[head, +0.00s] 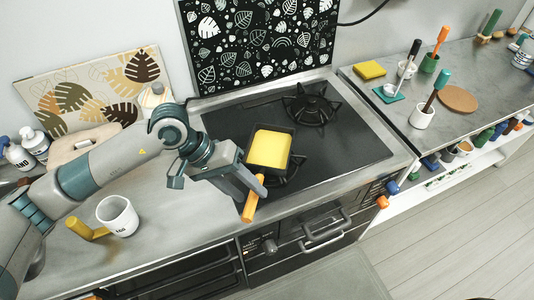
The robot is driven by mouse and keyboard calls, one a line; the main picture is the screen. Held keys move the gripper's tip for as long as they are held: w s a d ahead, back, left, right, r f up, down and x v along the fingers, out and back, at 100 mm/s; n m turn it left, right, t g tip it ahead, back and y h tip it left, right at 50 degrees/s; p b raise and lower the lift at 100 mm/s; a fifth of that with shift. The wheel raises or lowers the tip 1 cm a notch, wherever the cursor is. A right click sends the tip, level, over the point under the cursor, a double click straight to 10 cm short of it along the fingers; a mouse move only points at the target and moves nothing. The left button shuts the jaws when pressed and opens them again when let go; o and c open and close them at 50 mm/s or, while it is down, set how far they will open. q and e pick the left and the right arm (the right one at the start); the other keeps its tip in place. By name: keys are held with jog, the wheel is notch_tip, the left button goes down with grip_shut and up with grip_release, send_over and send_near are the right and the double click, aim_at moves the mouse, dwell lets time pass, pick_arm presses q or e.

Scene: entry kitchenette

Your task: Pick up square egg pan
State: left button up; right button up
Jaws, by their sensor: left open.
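The square egg pan (269,151) sits on the front burner of the black cooktop. It is dark-rimmed with a yellow inside, and its orange handle (254,199) points toward the front edge of the counter. My left gripper (251,190) reaches in from the left, and its fingers are open beside the handle, close to where it joins the pan. I cannot tell whether a finger touches the handle. My right gripper does not show.
A white mug (118,216) and a yellow-handled item (86,229) stand on the left counter below my left arm. An empty back burner (311,104) lies beyond the pan. A patterned black panel (262,40) stands behind the cooktop. The cooktop right of the pan is clear.

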pick_arm(q)
jog(key=shift+s+d+f, duration=0.15)
jog(key=shift+d+f, duration=0.2)
jog(key=shift+f, duration=0.25)
jog(key=shift+c, duration=0.7)
grip_shut()
jog(key=shift+r, duration=0.15)
